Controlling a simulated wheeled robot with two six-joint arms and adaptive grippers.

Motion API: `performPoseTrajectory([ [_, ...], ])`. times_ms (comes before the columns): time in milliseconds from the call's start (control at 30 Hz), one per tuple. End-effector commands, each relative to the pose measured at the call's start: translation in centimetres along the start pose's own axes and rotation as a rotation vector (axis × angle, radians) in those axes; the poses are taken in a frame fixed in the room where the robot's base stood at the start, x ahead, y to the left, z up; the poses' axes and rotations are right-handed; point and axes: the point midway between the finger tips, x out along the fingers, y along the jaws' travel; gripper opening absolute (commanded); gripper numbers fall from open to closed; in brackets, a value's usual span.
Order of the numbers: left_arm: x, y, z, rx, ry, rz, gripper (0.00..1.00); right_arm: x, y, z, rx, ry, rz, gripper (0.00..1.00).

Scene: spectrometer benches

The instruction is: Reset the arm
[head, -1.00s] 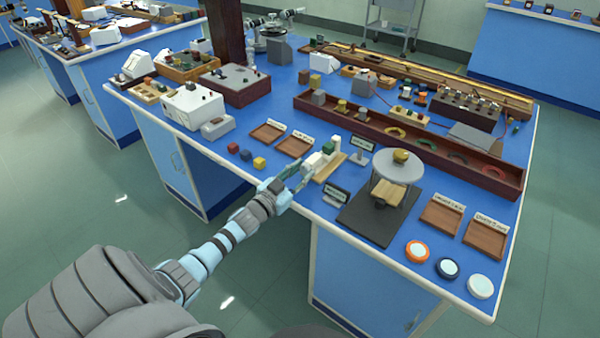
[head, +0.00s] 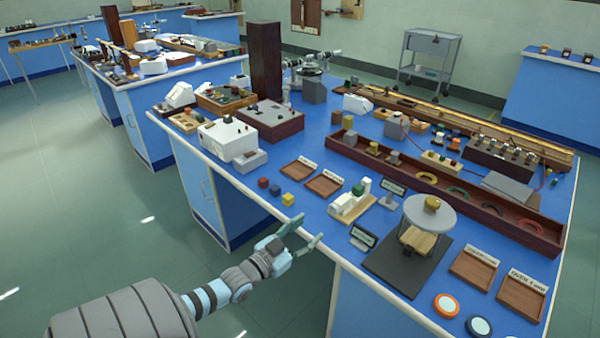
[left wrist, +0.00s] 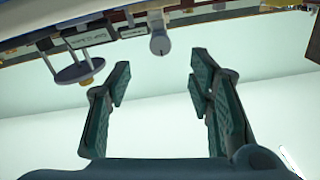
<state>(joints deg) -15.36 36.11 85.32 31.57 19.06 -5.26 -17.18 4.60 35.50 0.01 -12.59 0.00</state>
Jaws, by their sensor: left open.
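My left gripper (head: 305,234) is open and empty in the head view, just off the near edge of the blue bench (head: 328,262). In the left wrist view its two dark green fingers (left wrist: 155,90) stand wide apart with only pale background between them. The wooden block with white and green pieces (head: 352,200) stands on the bench beyond the fingertips, apart from them. My right gripper does not show.
Several small trays (head: 324,183) and coloured cubes (head: 275,190) lie near the bench's front. A round grey platform with a yellow piece (head: 430,212) stands on a dark mat (head: 385,265) to the right. Floor in front of the bench (head: 100,230) is clear.

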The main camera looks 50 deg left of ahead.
Motion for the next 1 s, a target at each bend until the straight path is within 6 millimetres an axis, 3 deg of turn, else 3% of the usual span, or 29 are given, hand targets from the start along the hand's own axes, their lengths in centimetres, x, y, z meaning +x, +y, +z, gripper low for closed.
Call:
performPoseTrajectory([
  [100,-2.0,0.0,0.0,0.0,-0.001,0.001,0.48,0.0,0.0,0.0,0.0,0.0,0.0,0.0],
  [200,-2.6,0.0,0.0,0.0,0.0,-0.001,0.48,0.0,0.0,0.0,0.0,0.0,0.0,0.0],
  [767,-2.6,0.1,0.4,-0.01,-0.018,0.004,0.48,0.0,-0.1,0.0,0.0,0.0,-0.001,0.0],
  [867,-3.3,-0.3,3.9,0.027,-0.134,0.016,0.48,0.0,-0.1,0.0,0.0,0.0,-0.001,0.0],
  [967,-6.2,-1.0,11.2,0.073,-0.351,-0.001,0.48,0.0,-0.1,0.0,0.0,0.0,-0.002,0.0],
  [1000,-8.2,-1.1,14.9,0.085,-0.46,-0.012,0.48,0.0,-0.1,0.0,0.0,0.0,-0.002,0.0],
])
